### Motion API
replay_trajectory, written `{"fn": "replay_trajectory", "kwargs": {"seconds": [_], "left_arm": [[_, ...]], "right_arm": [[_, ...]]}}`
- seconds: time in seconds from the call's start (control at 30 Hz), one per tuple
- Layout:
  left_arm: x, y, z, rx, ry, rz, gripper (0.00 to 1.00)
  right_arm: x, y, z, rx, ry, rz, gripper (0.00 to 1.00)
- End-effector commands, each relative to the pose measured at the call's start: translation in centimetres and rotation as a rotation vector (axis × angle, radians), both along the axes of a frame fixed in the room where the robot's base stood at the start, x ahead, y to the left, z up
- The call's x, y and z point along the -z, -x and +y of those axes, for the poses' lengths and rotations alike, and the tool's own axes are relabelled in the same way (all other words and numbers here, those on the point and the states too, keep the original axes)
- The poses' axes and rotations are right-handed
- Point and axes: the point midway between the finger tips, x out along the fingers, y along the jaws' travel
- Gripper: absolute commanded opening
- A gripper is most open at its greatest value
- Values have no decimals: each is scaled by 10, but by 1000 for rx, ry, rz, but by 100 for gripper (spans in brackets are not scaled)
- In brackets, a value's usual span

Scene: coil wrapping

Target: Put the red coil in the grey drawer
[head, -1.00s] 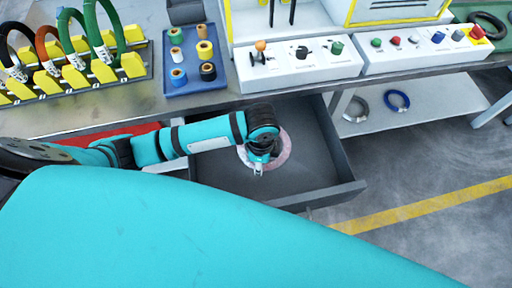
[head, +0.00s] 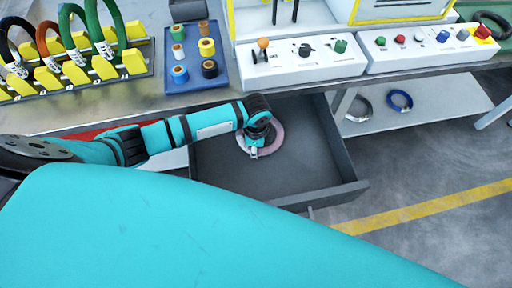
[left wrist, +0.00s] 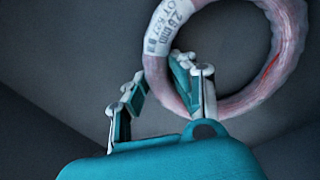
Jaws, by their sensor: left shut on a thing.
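The coil (head: 276,145) is a pinkish ring that looks wrapped, with a white label; in the left wrist view (left wrist: 285,70) a red streak shows through. It is inside the open grey drawer (head: 330,190), near the back, in the head view. I cannot tell whether it touches the drawer floor. My left gripper (head: 254,152) reaches down into the drawer at the coil's near left part. In the left wrist view my left gripper (left wrist: 158,88) has its fingers on either side of the ring and is shut on it. My right gripper is out of view.
A rack (head: 75,85) of coils and a blue tray (head: 196,84) of tape rolls stand on the table above. Control boxes (head: 302,64) stand to the right. Two coils lie on a low shelf (head: 440,110). A red drawer (head: 95,131) shows behind my left arm.

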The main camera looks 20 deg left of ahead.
Motion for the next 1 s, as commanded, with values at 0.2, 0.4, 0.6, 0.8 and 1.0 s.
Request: {"fn": "replay_trajectory", "kwargs": {"seconds": [0.2, 0.4, 0.6, 0.8, 1.0], "left_arm": [[1, -1, -1, 0, 1, -4, 0], [4, 0, 0, -1, 0, -2, 29], [4, 0, 0, -1, 1, -2, 49], [3, 0, 0, 0, 0, -3, 49], [-15, -1, 0, 0, 1, -5, 49]], "right_arm": [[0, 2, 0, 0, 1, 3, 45], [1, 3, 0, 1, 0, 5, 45], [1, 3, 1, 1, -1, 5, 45], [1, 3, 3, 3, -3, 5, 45], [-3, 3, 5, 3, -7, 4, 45]]}}
